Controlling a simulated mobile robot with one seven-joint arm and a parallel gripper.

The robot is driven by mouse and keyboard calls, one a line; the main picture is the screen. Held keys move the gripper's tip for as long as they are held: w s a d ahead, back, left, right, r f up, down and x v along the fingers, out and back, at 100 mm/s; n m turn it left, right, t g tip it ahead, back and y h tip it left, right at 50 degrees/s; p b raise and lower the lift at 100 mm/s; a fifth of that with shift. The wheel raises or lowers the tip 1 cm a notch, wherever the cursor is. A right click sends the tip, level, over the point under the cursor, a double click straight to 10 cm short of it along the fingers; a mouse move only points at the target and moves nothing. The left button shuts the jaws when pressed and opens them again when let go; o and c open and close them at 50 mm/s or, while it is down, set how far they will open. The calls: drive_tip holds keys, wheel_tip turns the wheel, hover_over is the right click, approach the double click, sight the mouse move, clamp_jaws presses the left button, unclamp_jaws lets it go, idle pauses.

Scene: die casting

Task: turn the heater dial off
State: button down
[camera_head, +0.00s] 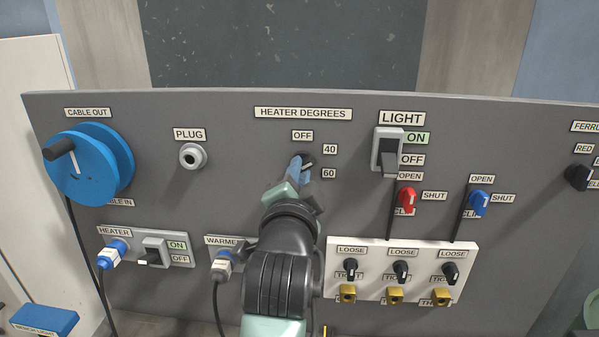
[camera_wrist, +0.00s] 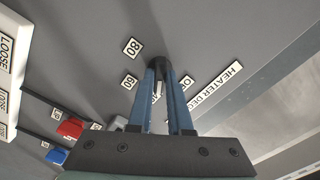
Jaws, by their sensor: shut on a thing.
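The heater dial (camera_head: 308,160) is a small dark knob on the grey panel, below the "HEATER DEGREES" label (camera_head: 303,114). The "OFF" label (camera_head: 302,135) is above it, and "40" (camera_head: 329,149) and "60" (camera_head: 328,173) are to its right. My gripper (camera_head: 299,162) is shut on the dial, its blue fingers on either side of it. In the wrist view the fingertips (camera_wrist: 160,68) close around the dark dial (camera_wrist: 161,64). An "80" label (camera_wrist: 132,47) also shows there. The fingers hide most of the dial, so I cannot tell where it points.
A light switch (camera_head: 387,150) and red (camera_head: 407,199) and blue (camera_head: 479,202) valve handles are to the right. A white plate (camera_head: 330,291) with several knobs is below right. The plug socket (camera_head: 192,156) and blue cable reel (camera_head: 95,160) are to the left.

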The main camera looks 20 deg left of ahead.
drive_tip(key=n+p, duration=0.1)
drive_tip(key=n, duration=1)
drive_tip(key=shift+d, duration=0.1)
drive_tip(key=shift+n, duration=0.3)
idle(0.3)
drive_tip(key=c, duration=0.8)
unclamp_jaws()
drive_tip(key=shift+c, duration=0.2)
drive_tip(key=shift+s, duration=0.1)
drive_tip(key=b+v, duration=0.2)
drive_tip(key=v, duration=1)
drive_tip(key=shift+s+b, duration=0.35)
drive_tip(key=shift+s, duration=0.05)
drive_tip(key=shift+d, duration=0.1)
